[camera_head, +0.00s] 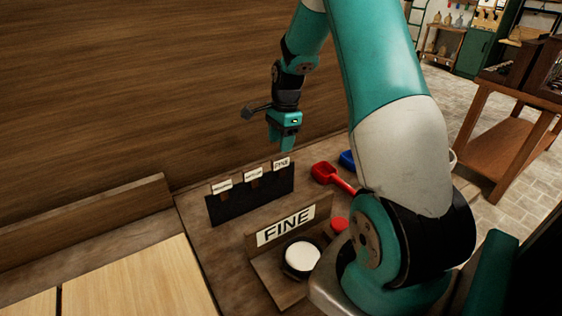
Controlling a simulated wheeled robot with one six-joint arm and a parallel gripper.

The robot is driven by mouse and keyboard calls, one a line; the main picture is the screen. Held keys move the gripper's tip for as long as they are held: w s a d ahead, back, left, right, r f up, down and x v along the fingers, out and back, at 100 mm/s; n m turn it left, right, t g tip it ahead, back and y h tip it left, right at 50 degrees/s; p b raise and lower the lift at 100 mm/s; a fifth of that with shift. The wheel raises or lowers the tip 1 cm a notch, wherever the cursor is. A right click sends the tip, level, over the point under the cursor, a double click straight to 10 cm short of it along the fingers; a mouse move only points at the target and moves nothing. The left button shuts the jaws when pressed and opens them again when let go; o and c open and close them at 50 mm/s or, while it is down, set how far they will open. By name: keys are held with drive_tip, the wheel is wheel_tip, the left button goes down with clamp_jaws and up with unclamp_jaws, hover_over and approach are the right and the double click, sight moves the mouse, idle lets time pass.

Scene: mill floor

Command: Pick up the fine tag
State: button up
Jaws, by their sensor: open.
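A black rack (250,197) stands on the bench and holds three small white tags along its top edge. The right tag (281,163) carries short lettering that looks like FINE. The middle tag (253,173) and the left tag (222,187) have print too small to read. My gripper (281,143) is open and points down, just above the right tag in the picture. I cannot tell the gap in depth between its fingertips and the tag. Nothing shows between the fingers.
A wooden stand with a FINE sign (286,225) holds a dark bowl of white material (302,256) in front of the rack. A red scoop (325,173) and a blue item (347,159) lie to the right. A wooden wall rises behind the bench. My arm hides the bench's right part.

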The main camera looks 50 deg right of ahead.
sight(281, 158)
drive_tip(key=shift+s+a+f+p, duration=0.15)
drive_tip(key=shift+f+p, duration=0.15)
drive_tip(key=shift+f, duration=0.75)
drive_tip(key=shift+s+a+f+p, duration=0.1)
drive_tip(key=shift+f+p, duration=0.2)
drive_tip(key=shift+f, duration=0.8)
drive_tip(key=shift+s+a+f+p, duration=0.15)
drive_tip(key=shift+f+p, duration=0.15)
drive_tip(key=shift+f, duration=0.75)
drive_tip(key=shift+w, duration=0.1)
drive_tip(key=shift+c, duration=0.5)
clamp_jaws()
